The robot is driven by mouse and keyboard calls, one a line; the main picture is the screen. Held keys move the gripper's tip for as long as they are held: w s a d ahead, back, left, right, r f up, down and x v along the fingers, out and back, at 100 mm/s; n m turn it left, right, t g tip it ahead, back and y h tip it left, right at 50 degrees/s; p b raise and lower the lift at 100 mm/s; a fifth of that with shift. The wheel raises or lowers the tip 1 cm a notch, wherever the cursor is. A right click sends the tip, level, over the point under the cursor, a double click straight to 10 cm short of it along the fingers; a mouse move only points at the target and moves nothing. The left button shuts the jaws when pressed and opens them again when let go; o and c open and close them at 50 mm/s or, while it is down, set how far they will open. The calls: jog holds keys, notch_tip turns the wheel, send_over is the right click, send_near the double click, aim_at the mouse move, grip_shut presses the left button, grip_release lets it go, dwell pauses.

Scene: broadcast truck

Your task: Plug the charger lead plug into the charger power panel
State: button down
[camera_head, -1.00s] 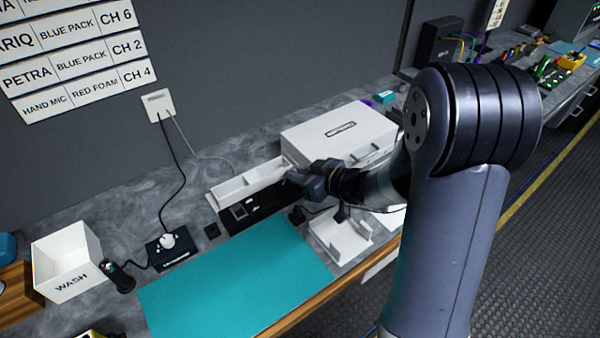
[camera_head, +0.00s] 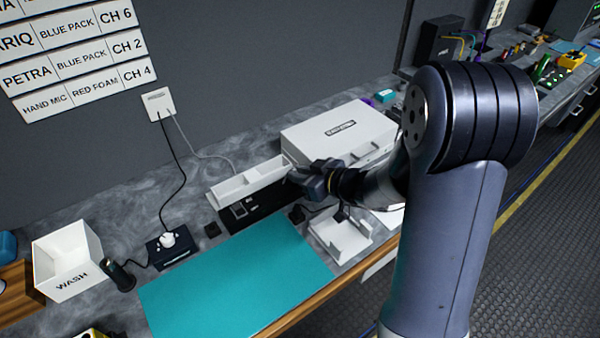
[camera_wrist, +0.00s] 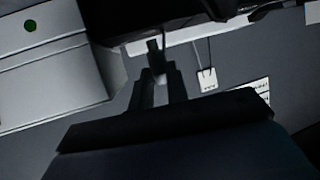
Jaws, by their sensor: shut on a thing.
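My gripper (camera_head: 296,175) is at the right end of a long black unit (camera_head: 262,207), which has small socket-like openings in its front and a white tray on top. I take this unit to be the charger power panel, but cannot be sure. In the wrist view, my gripper's fingers (camera_wrist: 157,84) are shut on a small dark piece, probably the charger lead plug (camera_wrist: 155,58). The piece is close to a large black body above it. I cannot tell whether they touch. In the head view, my gripper hides the held piece.
A white case (camera_head: 338,136) stands behind my gripper. A white open holder (camera_head: 345,240) and a dark cable lie below it. A teal mat (camera_head: 235,278) is clear.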

jog(key=shift+f+b, duration=0.7)
jog(key=shift+f, duration=0.35)
jog(key=c, duration=1.3)
grip_release()
jog(key=p+v, duration=0.1)
jog(key=v, duration=0.9)
jog(key=shift+s+d+r, duration=0.2)
jog(key=shift+s+d, duration=0.05)
jog(key=shift+d, duration=0.05)
